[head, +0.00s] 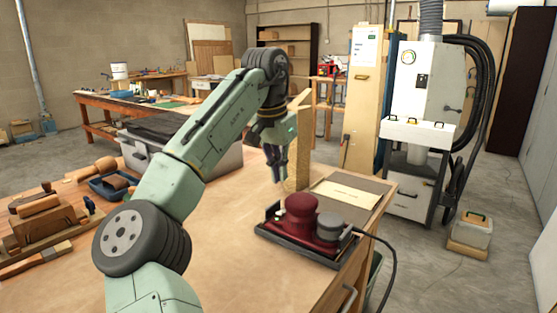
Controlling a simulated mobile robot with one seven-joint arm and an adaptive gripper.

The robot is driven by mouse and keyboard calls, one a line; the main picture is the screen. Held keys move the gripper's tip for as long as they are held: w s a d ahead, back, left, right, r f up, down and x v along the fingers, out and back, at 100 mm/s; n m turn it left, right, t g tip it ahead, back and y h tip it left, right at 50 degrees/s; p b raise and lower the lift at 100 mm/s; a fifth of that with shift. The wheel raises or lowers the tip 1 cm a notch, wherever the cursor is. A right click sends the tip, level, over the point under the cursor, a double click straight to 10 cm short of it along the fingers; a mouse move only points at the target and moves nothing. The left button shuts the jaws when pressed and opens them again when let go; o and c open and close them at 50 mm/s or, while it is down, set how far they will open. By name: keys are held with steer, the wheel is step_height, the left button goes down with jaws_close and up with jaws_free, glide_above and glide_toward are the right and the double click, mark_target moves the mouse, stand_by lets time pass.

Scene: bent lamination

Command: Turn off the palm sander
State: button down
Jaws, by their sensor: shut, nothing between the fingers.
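The palm sander (300,214) is dark red with a round grey part at its right. It sits in a dark tray (290,243) near the right edge of the wooden workbench (225,255). A black cord runs from it over the bench's right edge. My gripper (276,178) points down above the bench, behind and a little left of the sander, apart from it. Its fingers are shut and empty. The sander's switch is too small to make out.
A tan upright board (299,150) stands just right of my gripper. A paper sheet (345,194) lies behind the sander. Wooden blocks (45,215) and a blue tray (108,187) are at the left. The bench's front middle is clear.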

glide_above(283, 211)
steer(key=f, duration=0.6)
steer(key=shift+s+a, duration=0.25)
steer(key=shift+a, duration=0.05)
steer(key=shift+s+f+p, duration=0.1)
steer(key=shift+f+p, duration=0.25)
steer(key=shift+f, duration=0.45)
